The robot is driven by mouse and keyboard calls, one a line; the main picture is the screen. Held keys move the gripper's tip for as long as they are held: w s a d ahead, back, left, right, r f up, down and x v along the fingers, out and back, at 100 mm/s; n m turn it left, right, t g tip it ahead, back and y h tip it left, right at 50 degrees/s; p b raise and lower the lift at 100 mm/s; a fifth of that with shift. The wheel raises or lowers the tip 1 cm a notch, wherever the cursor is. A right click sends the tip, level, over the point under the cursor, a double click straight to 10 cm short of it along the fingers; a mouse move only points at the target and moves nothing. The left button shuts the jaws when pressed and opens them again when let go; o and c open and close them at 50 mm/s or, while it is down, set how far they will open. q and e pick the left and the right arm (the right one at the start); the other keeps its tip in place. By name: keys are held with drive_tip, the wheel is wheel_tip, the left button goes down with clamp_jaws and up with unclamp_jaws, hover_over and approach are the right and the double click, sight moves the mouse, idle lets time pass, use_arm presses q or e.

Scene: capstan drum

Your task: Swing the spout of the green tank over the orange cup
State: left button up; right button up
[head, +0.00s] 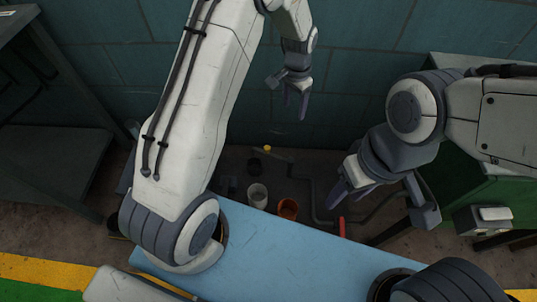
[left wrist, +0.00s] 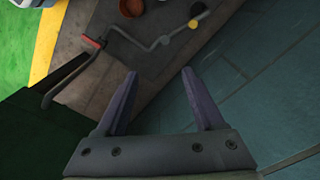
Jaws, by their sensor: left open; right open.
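The orange cup (head: 288,208) stands low beyond the blue surface; its edge shows at the top of the left wrist view (left wrist: 158,3). The green tank (head: 462,190) is at the right, partly behind my right arm. A bent grey pipe (head: 313,198), which looks like the spout, runs right of the cup; it also shows in the left wrist view (left wrist: 128,37). I cannot tell how it joins the tank. My left gripper (head: 295,102) is open and empty near the wall, apart from the pipe (left wrist: 159,73). My right gripper (head: 380,207) is open, before the tank.
A white cup (head: 257,193) and a dark cup (head: 254,166) stand left of the orange cup. A red grip (head: 342,227) on a dark bar is near the pipe. The blue surface (head: 270,255) is clear. A tiled wall (head: 350,60) closes the back; a dark shelf (head: 45,160) stands left.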

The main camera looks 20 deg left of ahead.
use_arm(q)
drive_tip(key=b, duration=0.7)
hover_over(267, 147)
wheel_tip(267, 147, down, 22)
wheel_tip(267, 147, down, 11)
drive_tip(key=b, duration=0.3)
drive_tip(key=shift+s, duration=0.1)
use_arm(e)
wheel_tip(267, 147, down, 13)
drive_tip(key=shift+r, duration=0.1)
use_arm(q)
drive_tip(key=shift+r, duration=0.1)
clamp_jaws()
